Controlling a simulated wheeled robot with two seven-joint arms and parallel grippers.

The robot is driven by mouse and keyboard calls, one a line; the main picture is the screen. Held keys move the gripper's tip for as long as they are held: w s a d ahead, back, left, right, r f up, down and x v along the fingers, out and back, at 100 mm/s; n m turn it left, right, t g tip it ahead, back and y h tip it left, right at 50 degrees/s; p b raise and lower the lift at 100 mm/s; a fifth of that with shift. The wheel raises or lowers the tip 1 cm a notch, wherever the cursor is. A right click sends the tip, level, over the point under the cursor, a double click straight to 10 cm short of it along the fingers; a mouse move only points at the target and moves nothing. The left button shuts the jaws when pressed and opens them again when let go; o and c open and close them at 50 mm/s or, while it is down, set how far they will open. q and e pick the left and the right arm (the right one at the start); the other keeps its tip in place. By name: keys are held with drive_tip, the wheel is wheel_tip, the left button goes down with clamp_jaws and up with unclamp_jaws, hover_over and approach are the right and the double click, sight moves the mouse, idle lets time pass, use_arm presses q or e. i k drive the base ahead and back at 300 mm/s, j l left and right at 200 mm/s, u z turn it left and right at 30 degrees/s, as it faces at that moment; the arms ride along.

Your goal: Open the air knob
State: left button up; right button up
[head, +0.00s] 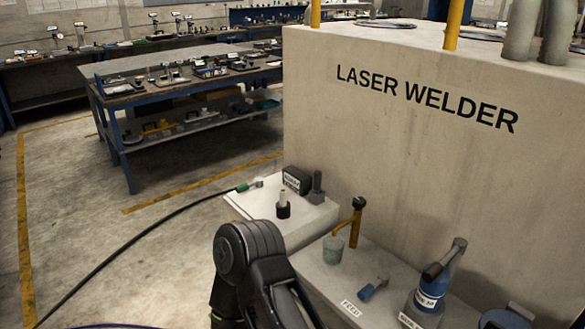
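No knob carries a label that I can clearly read as air. A bottle-like grey and blue fitting (428,297) with a tilted handle on top stands on the low ledge of the laser welder, its labels too small to read for certain. A small blue lever (373,289) sits left of it. A yellow pipe (355,228) with a black knob (359,202) on top rises behind a grey-green cup (333,249). One of my dark arm links (250,258) shows at the bottom centre, left of these fittings. Neither gripper's fingers are in view.
The large laser welder block (400,150) fills the right. A white box (310,217) at its left holds a black unit (296,180), a dark post and a black cable (150,228). A plate (351,308) seems to read FEED. Open floor (90,220) lies left, with blue-framed tables (130,165) behind.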

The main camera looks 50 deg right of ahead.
sight(360, 202)
drive_tip(key=i, duration=1.85)
drive_tip(key=z, duration=4.25)
